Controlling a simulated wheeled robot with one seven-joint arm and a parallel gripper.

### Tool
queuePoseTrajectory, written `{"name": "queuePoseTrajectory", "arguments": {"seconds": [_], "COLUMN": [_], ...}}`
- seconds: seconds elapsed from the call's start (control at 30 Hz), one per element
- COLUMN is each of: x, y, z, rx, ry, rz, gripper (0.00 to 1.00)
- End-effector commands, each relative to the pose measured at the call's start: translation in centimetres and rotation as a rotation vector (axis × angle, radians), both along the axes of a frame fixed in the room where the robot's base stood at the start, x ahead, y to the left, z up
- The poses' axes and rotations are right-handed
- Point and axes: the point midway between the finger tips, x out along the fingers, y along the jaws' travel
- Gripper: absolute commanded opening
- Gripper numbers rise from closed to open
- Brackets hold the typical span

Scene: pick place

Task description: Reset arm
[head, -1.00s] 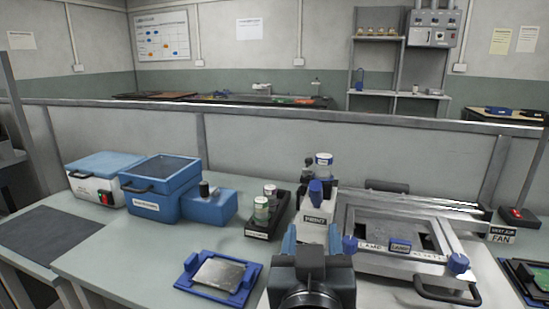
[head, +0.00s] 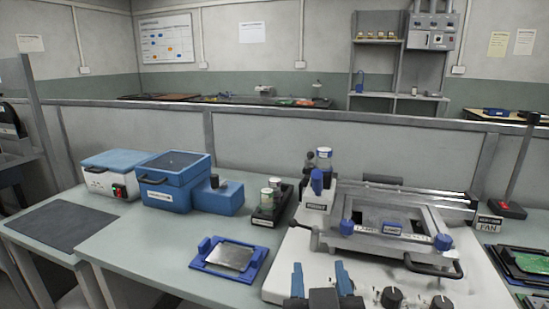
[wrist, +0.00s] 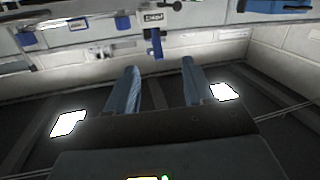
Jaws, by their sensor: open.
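My gripper (head: 320,281) is at the bottom centre of the head view, in front of the white machine's near side. Its two blue fingers stand apart with nothing between them. In the wrist view my gripper (wrist: 158,85) also shows open and empty, with the dark ceiling and its light panels behind it. The rest of my arm is mostly below the head picture.
A white printing machine (head: 285,283) with a metal frame, handle and knobs stands right of centre. A blue fixture with a metal plate (head: 230,257) lies to its left. Bottles in a black rack (head: 268,205) and blue boxes (head: 172,183) stand farther back. Bare table shows at front left.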

Motion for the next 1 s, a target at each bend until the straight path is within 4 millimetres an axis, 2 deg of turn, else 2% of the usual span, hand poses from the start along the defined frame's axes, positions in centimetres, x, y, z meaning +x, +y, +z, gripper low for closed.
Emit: {"name": "queuePoseTrajectory", "arguments": {"seconds": [0.27,0.4,0.6,0.8,1.0], "x": [-3.8,-7.6,-14.0,-20.7,-27.3], "y": [-1.3,-2.6,-4.9,-7.5,-10.4], "z": [-4.9,-8.0,-11.2,-12.5,-11.9], "rx": [0.014,0.032,0.07,0.104,0.127], "ry": [0.075,0.122,0.171,0.196,0.207], "rz": [0.063,0.106,0.147,0.156,0.135], "gripper": [0.53,0.53,0.53,0.53,0.53]}}
